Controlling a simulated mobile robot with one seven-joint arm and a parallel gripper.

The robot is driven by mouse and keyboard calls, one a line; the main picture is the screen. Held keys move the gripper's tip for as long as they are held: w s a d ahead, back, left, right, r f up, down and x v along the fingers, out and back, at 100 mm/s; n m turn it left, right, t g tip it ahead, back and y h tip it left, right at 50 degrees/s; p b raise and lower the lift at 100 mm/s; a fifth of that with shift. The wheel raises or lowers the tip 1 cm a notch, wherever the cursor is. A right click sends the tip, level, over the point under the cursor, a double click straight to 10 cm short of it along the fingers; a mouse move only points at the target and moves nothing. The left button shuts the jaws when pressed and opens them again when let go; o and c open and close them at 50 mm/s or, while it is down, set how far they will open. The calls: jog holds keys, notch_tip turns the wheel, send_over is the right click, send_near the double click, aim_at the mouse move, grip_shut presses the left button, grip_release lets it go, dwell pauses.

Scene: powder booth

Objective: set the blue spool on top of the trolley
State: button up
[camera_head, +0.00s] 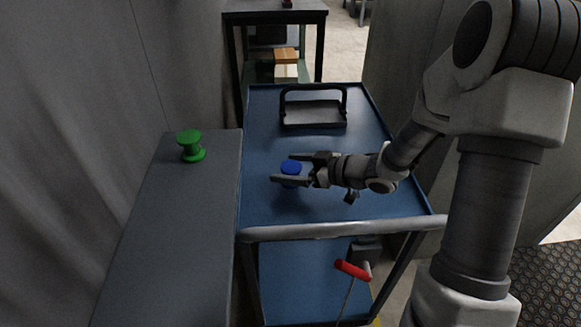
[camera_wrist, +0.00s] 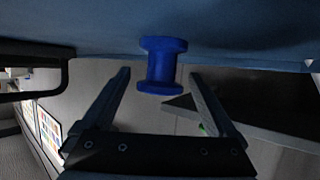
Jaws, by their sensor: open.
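The blue spool (camera_head: 291,167) appears to stand upright on the blue top of the trolley (camera_head: 265,208), left of its middle. My gripper (camera_head: 289,170) is low over the trolley top, reaching in from the right, with its fingers open on either side of the spool. In the wrist view the blue spool (camera_wrist: 162,66) shows in the gap between the two fingertips of my gripper (camera_wrist: 160,74), with clear space on both sides. The fingers do not appear to touch it. The blue surface runs across the top of that view.
A dark tray with a raised handle (camera_head: 314,113) sits at the trolley's far end. A green spool (camera_head: 191,146) stands on the grey bench (camera_head: 180,220) at left. The trolley's push bar (camera_head: 340,229) crosses the near edge. A red-handled tool (camera_head: 353,270) shows below it.

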jog(key=p+v, duration=0.3)
jog(key=v, duration=0.9)
jog(key=shift+r, duration=0.1)
jog(key=w+d+r+m+t+h+p, duration=0.1)
jog(key=w+d+r+m+t+h, duration=0.2)
jog(key=d+r+m+h, duration=0.6)
jog(key=s+a+r+m+g+h, duration=0.1)
jog(key=s+a+r+g, duration=0.2)
jog(key=s, duration=0.8)
jog(key=s+a+r+m+g+h, duration=0.1)
jog(key=s+a+r+g, duration=0.2)
jog(key=s, duration=0.7)
notch_tip(320, 180, up, 12)
jog(key=a+t+p, duration=0.1)
jog(key=a+p, duration=0.1)
jog(key=p, duration=0.9)
jog(key=shift+s+p, duration=0.4)
